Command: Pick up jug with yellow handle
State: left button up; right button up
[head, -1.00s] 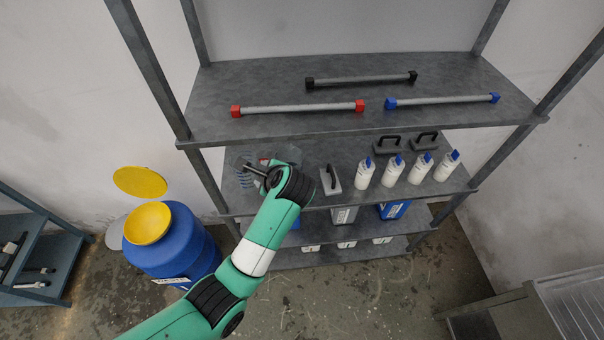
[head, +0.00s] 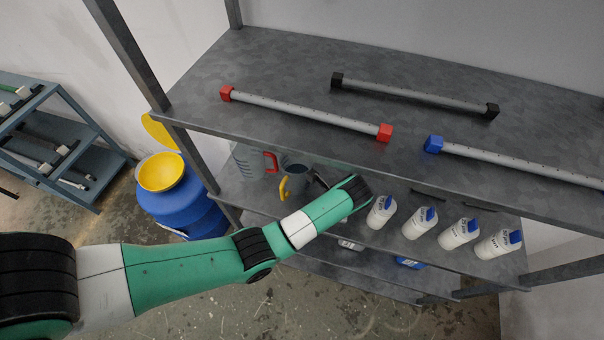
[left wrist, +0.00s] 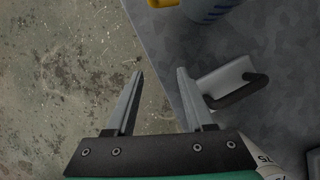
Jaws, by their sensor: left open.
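The jug with the yellow handle (head: 296,178) stands on the second shelf, its yellow handle facing the shelf's front edge in the head view. In the left wrist view its yellow handle (left wrist: 163,3) and part of its clear body with blue marks (left wrist: 212,8) show at the top edge; the rest is cut off. My left gripper (left wrist: 160,73) is open and empty, over the shelf's front edge, with the jug beyond its fingertips. In the head view my left arm hides much of that gripper. My right gripper is not in view.
A jug with a red handle (head: 252,163) stands left of the yellow-handled one. Several white bottles (head: 420,222) stand farther right. The upper shelf (head: 270,70) overhangs the jugs. A blue barrel (head: 185,208) stands left.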

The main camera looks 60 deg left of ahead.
aim_at(293, 178)
pick_arm(q)
jog(key=s+a, duration=0.1)
jog(key=a, duration=0.2)
jog(key=s+a+p, duration=0.1)
jog(key=s+a, duration=0.1)
jog(key=a, duration=0.2)
jog(key=s+a+p, duration=0.1)
jog(key=a, duration=0.2)
jog(key=shift+s+a+r, duration=0.1)
jog(key=shift+s+a, duration=0.05)
jog(key=shift+s, duration=0.2)
jog(key=b+x, duration=0.1)
jog(key=x, duration=0.4)
grip_shut()
dwell(0.7)
